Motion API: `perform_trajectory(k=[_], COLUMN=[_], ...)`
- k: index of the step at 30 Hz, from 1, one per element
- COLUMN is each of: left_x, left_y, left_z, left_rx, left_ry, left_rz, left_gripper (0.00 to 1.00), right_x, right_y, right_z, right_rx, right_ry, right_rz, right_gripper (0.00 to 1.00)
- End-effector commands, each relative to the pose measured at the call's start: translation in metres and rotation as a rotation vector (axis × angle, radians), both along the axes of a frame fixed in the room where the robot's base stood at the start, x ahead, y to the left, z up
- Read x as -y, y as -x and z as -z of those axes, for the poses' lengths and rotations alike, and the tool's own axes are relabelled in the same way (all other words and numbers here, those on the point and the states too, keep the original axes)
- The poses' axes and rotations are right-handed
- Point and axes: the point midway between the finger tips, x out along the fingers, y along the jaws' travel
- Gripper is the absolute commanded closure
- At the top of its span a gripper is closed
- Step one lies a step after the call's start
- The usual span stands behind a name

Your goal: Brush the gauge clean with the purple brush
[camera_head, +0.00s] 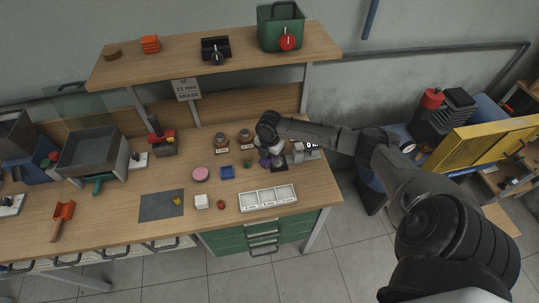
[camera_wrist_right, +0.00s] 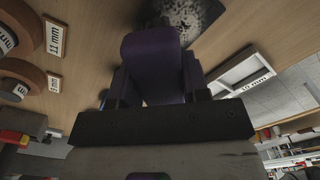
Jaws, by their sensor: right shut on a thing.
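My right gripper (camera_head: 268,158) is at the right part of the workbench, low over the top. It is shut on the purple brush (camera_wrist_right: 155,62), which fills the space between the fingers in the right wrist view. A speckled grey and dark surface (camera_wrist_right: 197,16), which looks like the dirty gauge, lies just beyond the brush. I cannot tell whether the brush touches it. In the head view my gripper hides most of the brush and that spot. My left gripper is not in view.
A white divided tray (camera_head: 268,197) stands in front of my right gripper. A small blue tray (camera_head: 227,172), a pink disc (camera_head: 200,174) and a white block (camera_head: 201,201) lie to the left. Labelled round parts (camera_head: 221,141) stand behind. A shelf (camera_head: 180,63) overhangs the back.

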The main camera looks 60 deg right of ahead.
Motion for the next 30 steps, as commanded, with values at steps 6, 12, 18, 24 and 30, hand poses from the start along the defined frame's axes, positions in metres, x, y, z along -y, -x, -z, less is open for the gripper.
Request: perform_trajectory(k=[6, 12, 18, 24, 30], left_x=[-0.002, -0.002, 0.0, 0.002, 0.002], left_y=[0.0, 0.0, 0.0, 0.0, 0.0], left_z=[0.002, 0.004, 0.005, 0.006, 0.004], left_rx=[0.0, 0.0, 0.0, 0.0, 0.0], left_ry=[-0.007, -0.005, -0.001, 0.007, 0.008], left_rz=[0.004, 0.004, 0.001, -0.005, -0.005], left_gripper=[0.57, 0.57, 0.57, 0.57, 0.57], right_x=[0.0, 0.0, 0.0, 0.0, 0.001], right_y=[0.0, 0.0, 0.0, 0.0, 0.001], right_z=[0.005, 0.008, 0.012, 0.016, 0.015], right_rx=[0.0, 0.001, 0.001, 0.001, 0.001], right_ry=[0.0, 0.0, 0.0, 0.0, 0.0], right_rz=[0.0, 0.0, 0.0, 0.0, 0.001], right_gripper=[0.77, 0.77, 0.77, 0.77, 0.77])
